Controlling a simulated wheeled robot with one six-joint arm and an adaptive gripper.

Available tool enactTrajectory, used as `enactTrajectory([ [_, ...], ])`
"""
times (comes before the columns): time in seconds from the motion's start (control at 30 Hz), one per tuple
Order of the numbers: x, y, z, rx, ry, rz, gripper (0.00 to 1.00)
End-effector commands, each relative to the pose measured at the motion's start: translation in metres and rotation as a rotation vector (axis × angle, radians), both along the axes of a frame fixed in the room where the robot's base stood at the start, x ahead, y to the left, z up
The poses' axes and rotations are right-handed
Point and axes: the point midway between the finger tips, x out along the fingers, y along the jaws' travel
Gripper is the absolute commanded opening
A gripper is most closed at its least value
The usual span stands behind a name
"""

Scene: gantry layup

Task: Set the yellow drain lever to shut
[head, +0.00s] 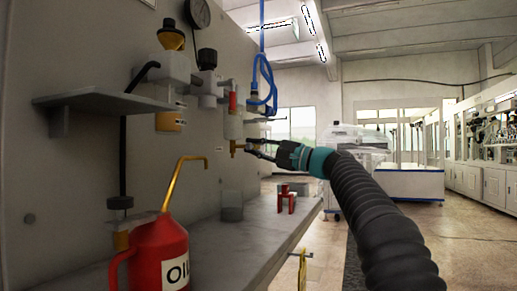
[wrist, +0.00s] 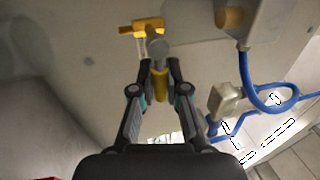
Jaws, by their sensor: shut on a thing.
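The yellow drain lever (wrist: 161,84) shows in the wrist view between the fingertips of my gripper (wrist: 160,72), which is shut on it. Behind the lever are a grey round end (wrist: 157,47) and a yellow crosspiece (wrist: 141,27). In the head view, my gripper (head: 250,148) reaches in from the right to a small yellow fitting (head: 236,146) under the clear bowl with a red strip (head: 233,105). The fingers hide part of the lever, and its exact angle is hard to tell.
A red oil can (head: 150,255) with a long spout stands at the front left of the grey bench (head: 225,245). A grey block (head: 232,206) and a red bracket (head: 287,200) lie farther back. A shelf (head: 105,103) juts from the panel. A blue hose (head: 266,80) hangs above my gripper.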

Motion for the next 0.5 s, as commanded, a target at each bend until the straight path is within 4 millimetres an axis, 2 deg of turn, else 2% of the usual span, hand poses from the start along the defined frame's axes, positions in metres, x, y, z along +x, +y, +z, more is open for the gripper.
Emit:
enactTrajectory([
  [0.27,-0.0032,0.0024,0.0031,0.001,-0.005,0.006,0.0],
  [0.3,-0.0032,0.0024,0.0031,0.001,-0.005,0.006,0.18],
  [0.4,-0.0027,0.0013,0.0028,0.0,-0.005,0.004,0.4],
  [0.5,-0.0013,-0.0009,0.0019,0.001,-0.003,0.0,0.4],
])
